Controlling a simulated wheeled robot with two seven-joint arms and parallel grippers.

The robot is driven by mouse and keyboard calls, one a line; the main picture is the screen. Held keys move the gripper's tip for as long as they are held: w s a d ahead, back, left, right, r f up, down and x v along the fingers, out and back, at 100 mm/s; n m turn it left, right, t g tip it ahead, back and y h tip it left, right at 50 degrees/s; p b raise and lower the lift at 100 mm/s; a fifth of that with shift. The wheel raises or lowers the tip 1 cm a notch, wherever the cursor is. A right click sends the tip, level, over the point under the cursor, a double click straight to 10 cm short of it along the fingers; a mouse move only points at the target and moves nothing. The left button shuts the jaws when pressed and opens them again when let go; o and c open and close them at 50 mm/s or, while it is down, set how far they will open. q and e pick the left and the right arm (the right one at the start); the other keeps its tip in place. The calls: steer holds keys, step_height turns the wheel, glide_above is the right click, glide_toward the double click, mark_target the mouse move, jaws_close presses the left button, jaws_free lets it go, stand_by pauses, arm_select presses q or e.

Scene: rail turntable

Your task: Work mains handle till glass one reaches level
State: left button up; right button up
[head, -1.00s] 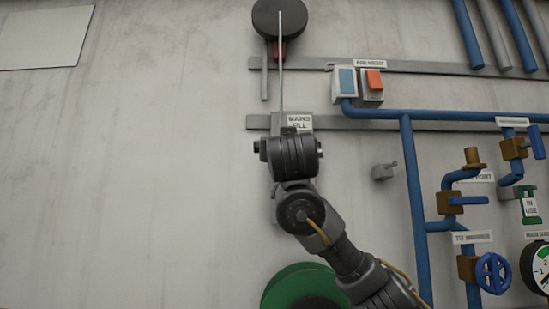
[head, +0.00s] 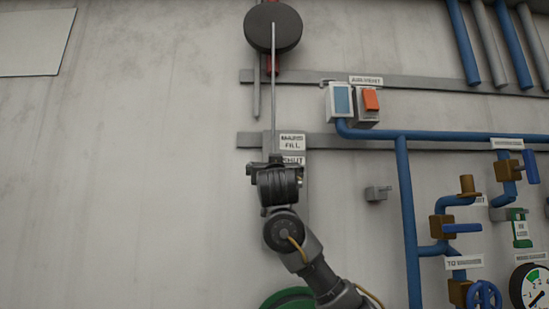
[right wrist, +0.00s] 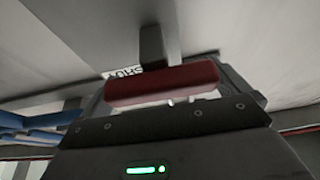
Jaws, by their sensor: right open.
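A red handle bar (right wrist: 162,86) on a dark stem lies across the right wrist view, between the jaws of my right gripper. That gripper (head: 275,167) is open around the bar and points up the wall in the head view, where it hides the bar. A plate reading MAINS FILL (head: 292,143) is just above the gripper, and a SHUT plate (head: 292,160) sits below it, close to the gripper's right side. The SHUT plate also shows in part in the right wrist view (right wrist: 124,72). I cannot make out glass one. My left gripper is out of view.
A dark round disc (head: 273,27) with a thin pale rod is above the gripper. A switch box with an orange button (head: 370,100), blue pipes (head: 405,205), valves and a gauge (head: 531,288) are to the right.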

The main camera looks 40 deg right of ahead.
steer(key=shift+w+d, duration=0.1)
steer(key=shift+w, duration=0.15)
steer(key=c, duration=1.1)
step_height(320, 180, down, 4)
steer(key=b, duration=0.5)
steer(key=shift+r, duration=0.2)
steer(key=o, duration=1.1)
steer(key=shift+s, duration=0.15)
